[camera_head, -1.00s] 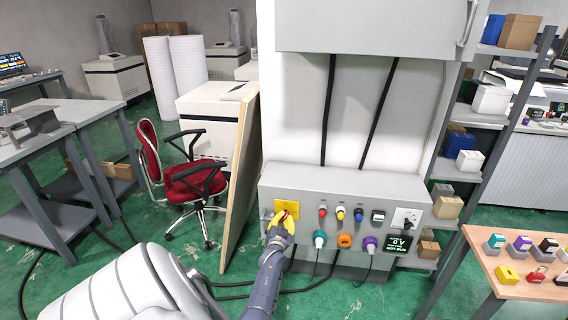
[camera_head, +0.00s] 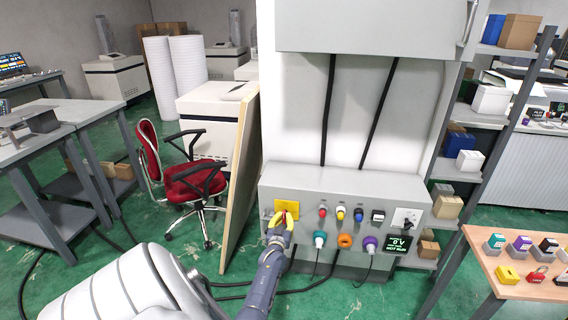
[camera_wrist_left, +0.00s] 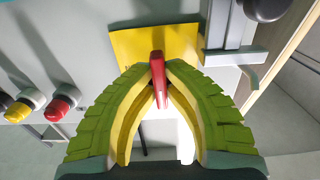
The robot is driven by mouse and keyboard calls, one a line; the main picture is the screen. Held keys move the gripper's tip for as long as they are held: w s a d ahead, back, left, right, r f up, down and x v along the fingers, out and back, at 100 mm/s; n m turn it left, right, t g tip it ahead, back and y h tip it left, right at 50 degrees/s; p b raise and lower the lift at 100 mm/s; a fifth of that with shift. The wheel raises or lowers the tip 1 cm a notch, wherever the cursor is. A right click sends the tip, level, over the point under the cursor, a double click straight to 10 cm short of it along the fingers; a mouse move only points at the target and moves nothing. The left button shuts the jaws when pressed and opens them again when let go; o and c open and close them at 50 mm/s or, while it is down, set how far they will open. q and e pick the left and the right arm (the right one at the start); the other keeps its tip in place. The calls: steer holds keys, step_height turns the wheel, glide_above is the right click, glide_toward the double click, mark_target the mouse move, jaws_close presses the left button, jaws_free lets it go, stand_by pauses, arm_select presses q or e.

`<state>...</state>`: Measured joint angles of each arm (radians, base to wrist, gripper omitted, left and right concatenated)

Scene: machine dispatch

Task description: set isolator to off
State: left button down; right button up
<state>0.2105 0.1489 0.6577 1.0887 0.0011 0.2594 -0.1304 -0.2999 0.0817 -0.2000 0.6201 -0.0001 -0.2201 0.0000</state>
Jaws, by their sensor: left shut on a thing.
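The isolator is a yellow plate (camera_head: 286,206) with a red handle at the left end of the grey control panel (camera_head: 330,188). In the left wrist view the yellow plate (camera_wrist_left: 150,47) lies behind the red handle (camera_wrist_left: 158,75). My left gripper (camera_head: 278,222) reaches up to it from below. In the left wrist view the fingertips of my left gripper (camera_wrist_left: 159,68) are shut on the red handle, one on each side. The lower part of the handle hangs between the fingers. My right gripper is not in view.
A small display (camera_head: 397,245) reads 0 V. A wooden table (camera_head: 530,262) with several small items stands at right. A red chair (camera_head: 190,180) stands left.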

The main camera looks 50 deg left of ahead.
arm_select(q)
steer(key=shift+w+a+r, duration=0.15)
steer(key=shift+r, duration=0.15)
steer(key=c, duration=1.6)
jaws_free()
steer(key=shift+o, duration=0.7)
steer(key=shift+f, duration=0.25)
steer(key=v, duration=1.2)
